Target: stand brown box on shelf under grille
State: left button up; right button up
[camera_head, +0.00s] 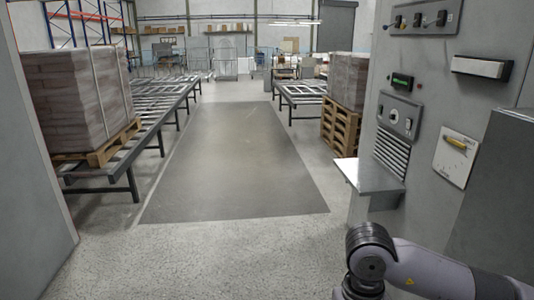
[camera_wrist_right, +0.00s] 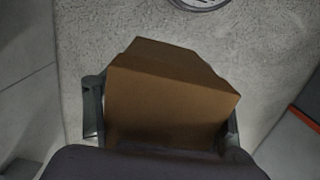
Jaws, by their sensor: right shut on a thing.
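The brown box (camera_wrist_right: 170,95) shows in the right wrist view, between the two fingers of my right gripper (camera_wrist_right: 163,115). The gripper is shut on it, one finger at each side, and the box is held above the grey speckled floor. In the head view, the grille (camera_head: 392,152) is a set of dark slats on the grey panel at right. The grey metal shelf (camera_head: 368,175) juts out just below it, and its top looks bare. My right arm shows at the lower right, below the shelf; its gripper and the box are outside that view. My left gripper is in neither view.
The grey control panel (camera_head: 430,100) carries switches and a yellow-handled dial (camera_head: 457,143). A grey cabinet (camera_head: 497,190) stands at right, close to my arm. Roller conveyors (camera_head: 145,110) with wrapped pallet loads (camera_head: 75,100) stand beyond. The dark floor mat (camera_head: 235,165) is clear.

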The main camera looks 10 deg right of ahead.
aim_at(362, 175)
jog(key=i+z, duration=0.15)
jog(key=i, duration=0.45)
jog(key=i+z, duration=0.1)
jog(key=i, duration=0.5)
jog(key=i+j+z, duration=0.15)
jog(key=i, duration=0.5)
jog(key=i+l+z, duration=0.2)
jog(key=i, duration=0.4)
jog(key=i+j+z, duration=0.25)
jog(key=i, duration=0.3)
jog(key=i+z, duration=0.2)
jog(key=i, duration=0.4)
jog(key=i+j+z, duration=0.2)
jog(key=i, duration=0.35)
